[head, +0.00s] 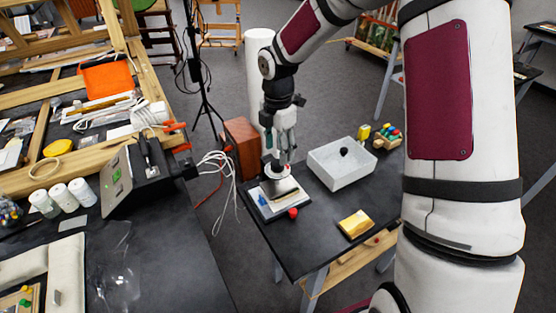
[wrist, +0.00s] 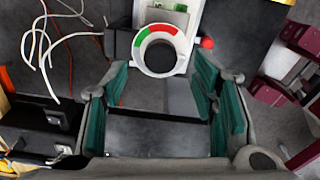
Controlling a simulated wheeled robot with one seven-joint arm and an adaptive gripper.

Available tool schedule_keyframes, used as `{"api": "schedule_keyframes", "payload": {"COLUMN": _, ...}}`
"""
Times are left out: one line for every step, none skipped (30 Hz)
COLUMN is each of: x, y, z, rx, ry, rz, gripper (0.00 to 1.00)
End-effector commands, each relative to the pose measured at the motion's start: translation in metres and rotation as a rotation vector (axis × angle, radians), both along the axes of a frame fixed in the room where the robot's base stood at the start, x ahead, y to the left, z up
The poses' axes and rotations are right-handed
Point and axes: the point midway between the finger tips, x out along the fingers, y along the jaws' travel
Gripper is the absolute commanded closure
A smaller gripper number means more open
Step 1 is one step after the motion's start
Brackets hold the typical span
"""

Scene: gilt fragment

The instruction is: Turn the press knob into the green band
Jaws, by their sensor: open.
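The press (head: 262,207) stands on the dark table, with a pale plate and a red ball-shaped end (head: 293,213) low at its front; the red ball also shows in the wrist view (wrist: 207,43). In the wrist view its knob (wrist: 160,55) is a dark round top inside a pale ring.
A white stone-like tray (head: 340,178) with a dark round thing stands right of the press. A gold block (head: 355,223) lies nearer the front. A brown box (head: 242,150) and loose white cables (head: 222,170) are at left. Small bright items stand at the back right.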

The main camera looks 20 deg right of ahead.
Motion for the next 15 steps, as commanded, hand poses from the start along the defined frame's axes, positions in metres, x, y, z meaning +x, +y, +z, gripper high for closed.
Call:
{"api": "schedule_keyframes", "payload": {"x": -0.001, "y": 0.001, "z": -0.010, "rx": 0.001, "ry": 0.004, "rz": 0.000, "gripper": 0.47}}
{"api": "schedule_keyframes", "payload": {"x": -0.001, "y": 0.001, "z": -0.014, "rx": 0.001, "ry": 0.004, "rz": 0.000, "gripper": 0.47}}
{"api": "schedule_keyframes", "payload": {"x": -0.001, "y": 0.001, "z": -0.021, "rx": 0.001, "ry": 0.003, "rz": 0.000, "gripper": 0.47}}
{"api": "schedule_keyframes", "payload": {"x": -0.001, "y": 0.001, "z": -0.025, "rx": 0.001, "ry": 0.003, "rz": 0.001, "gripper": 0.47}}
{"api": "schedule_keyframes", "payload": {"x": -0.001, "y": 0.000, "z": -0.029, "rx": 0.000, "ry": 0.002, "rz": 0.000, "gripper": 0.47}}
{"api": "schedule_keyframes", "payload": {"x": -0.001, "y": 0.000, "z": -0.034, "rx": 0.000, "ry": 0.002, "rz": 0.000, "gripper": 0.47}}
{"api": "schedule_keyframes", "payload": {"x": -0.001, "y": 0.000, "z": -0.037, "rx": 0.001, "ry": 0.001, "rz": -0.001, "gripper": 0.47}}
{"api": "schedule_keyframes", "payload": {"x": -0.001, "y": 0.001, "z": -0.039, "rx": 0.001, "ry": 0.001, "rz": -0.001, "gripper": 0.47}}
{"api": "schedule_keyframes", "payload": {"x": -0.001, "y": 0.001, "z": -0.042, "rx": 0.001, "ry": 0.001, "rz": -0.001, "gripper": 0.47}}
{"api": "schedule_keyframes", "payload": {"x": 0.000, "y": 0.001, "z": -0.044, "rx": 0.001, "ry": 0.000, "rz": -0.001, "gripper": 0.47}}
{"api": "schedule_keyframes", "payload": {"x": 0.000, "y": 0.001, "z": -0.046, "rx": 0.001, "ry": 0.000, "rz": -0.001, "gripper": 0.47}}
{"api": "schedule_keyframes", "payload": {"x": 0.000, "y": 0.000, "z": -0.047, "rx": 0.000, "ry": -0.001, "rz": -0.001, "gripper": 0.47}}
{"api": "schedule_keyframes", "payload": {"x": 0.000, "y": 0.000, "z": -0.048, "rx": 0.000, "ry": -0.001, "rz": -0.001, "gripper": 0.47}}
{"api": "schedule_keyframes", "payload": {"x": 0.000, "y": 0.000, "z": -0.049, "rx": 0.000, "ry": -0.001, "rz": -0.001, "gripper": 0.47}}
{"api": "schedule_keyframes", "payload": {"x": 0.000, "y": 0.000, "z": -0.049, "rx": 0.000, "ry": -0.001, "rz": -0.001, "gripper": 0.47}}
